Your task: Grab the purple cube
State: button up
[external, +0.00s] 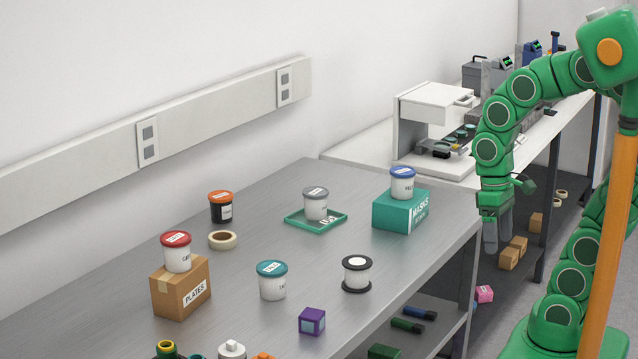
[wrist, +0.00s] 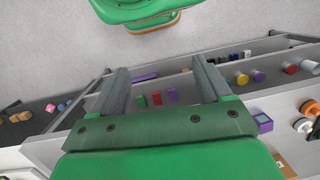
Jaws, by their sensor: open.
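The purple cube (external: 312,321) sits on the grey metal table near its front edge, with a pale label on one side. In the wrist view the purple cube (wrist: 263,122) shows at the right, outside the right finger. My gripper (external: 497,236) hangs fingers down beyond the table's right edge, well apart from the cube. In the wrist view my gripper (wrist: 160,65) has its two fingers spread wide with nothing held between them.
A black-and-white spool (external: 357,274) and a teal-lidded tub (external: 272,280) stand behind the cube. A teal masks box (external: 401,211) bears a blue-lidded tub. A cardboard plates box (external: 181,287) is left. Bare tabletop lies right of the spool. A shelf runs below.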

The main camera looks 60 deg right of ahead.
jog(key=w+a+f+m+g+y, duration=0.15)
jog(key=w+a+m+y, duration=0.5)
jog(key=w+a, duration=0.85)
jog(key=m+t+y, duration=0.1)
jog(key=m+y, duration=0.5)
jog(key=m, duration=0.3)
send_over(314, 310)
jog(key=d, duration=0.5)
notch_tip(314, 310, down, 5)
jog(key=shift+w+a+f, duration=0.1)
jog(key=shift+w+f, duration=0.1)
jog(key=shift+f, duration=1.45)
jog(key=shift+w+a+f, duration=0.1)
jog(key=shift+w+f, duration=0.05)
jog(key=shift+f, duration=1.45)
jog(key=shift+x, duration=2.45)
jog(key=c, duration=1.2)
